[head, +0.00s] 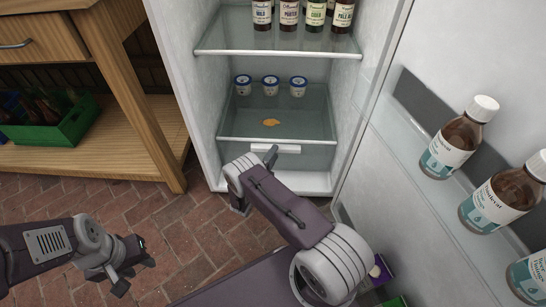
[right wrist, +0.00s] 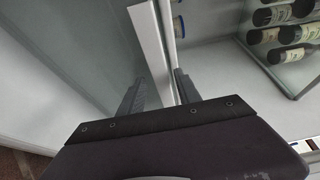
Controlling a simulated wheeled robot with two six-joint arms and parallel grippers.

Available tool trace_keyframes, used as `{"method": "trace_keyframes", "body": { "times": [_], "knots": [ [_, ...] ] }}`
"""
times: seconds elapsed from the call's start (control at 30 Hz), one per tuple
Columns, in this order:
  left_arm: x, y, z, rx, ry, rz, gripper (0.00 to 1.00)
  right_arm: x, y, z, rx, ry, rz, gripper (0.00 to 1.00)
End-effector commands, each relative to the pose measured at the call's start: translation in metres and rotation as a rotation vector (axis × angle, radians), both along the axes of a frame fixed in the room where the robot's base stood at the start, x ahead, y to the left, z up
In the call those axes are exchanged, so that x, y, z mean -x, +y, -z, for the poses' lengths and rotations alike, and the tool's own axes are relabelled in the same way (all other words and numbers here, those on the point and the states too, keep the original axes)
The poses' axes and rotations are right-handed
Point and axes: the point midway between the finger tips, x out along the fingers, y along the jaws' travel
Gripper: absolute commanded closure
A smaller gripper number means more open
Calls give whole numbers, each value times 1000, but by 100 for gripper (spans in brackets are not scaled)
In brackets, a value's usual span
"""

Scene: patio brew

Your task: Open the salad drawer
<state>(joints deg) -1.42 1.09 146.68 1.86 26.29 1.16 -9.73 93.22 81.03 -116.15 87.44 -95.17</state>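The salad drawer (head: 232,150) is the clear bin at the bottom of the open fridge. It looks shut, with a white handle bar (head: 290,148) on its front. My right gripper (right wrist: 160,92) is at this handle. In the right wrist view its two fingers stand apart with the white bar (right wrist: 149,40) between them, and narrow gaps seem to show beside it. In the head view my right arm partly hides the gripper and drawer front. My left gripper (head: 135,275) is open and empty, low over the brick floor at the left.
Three small blue-lidded jars (head: 270,85) and a flat orange thing (head: 271,122) are in the lower fridge. Bottles stand on the glass shelf (head: 240,48) above. The open fridge door at the right holds brown bottles (head: 455,140). A wooden table (head: 150,110) with a green crate (head: 65,130) is left.

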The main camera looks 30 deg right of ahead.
Motion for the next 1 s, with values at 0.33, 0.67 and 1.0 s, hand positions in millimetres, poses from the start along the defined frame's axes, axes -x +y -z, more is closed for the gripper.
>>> {"method": "trace_keyframes", "body": {
  "times": [0.33,0.67,1.0],
  "knots": [
    [0,0,0,0,0,0,64,0,0,1,-1,2,0,100],
    [0,0,0,0,0,0,64,1,0,2,-3,5,-1,100],
    [0,0,0,0,0,0,64,1,0,3,-4,7,-1,100]
  ]
}}
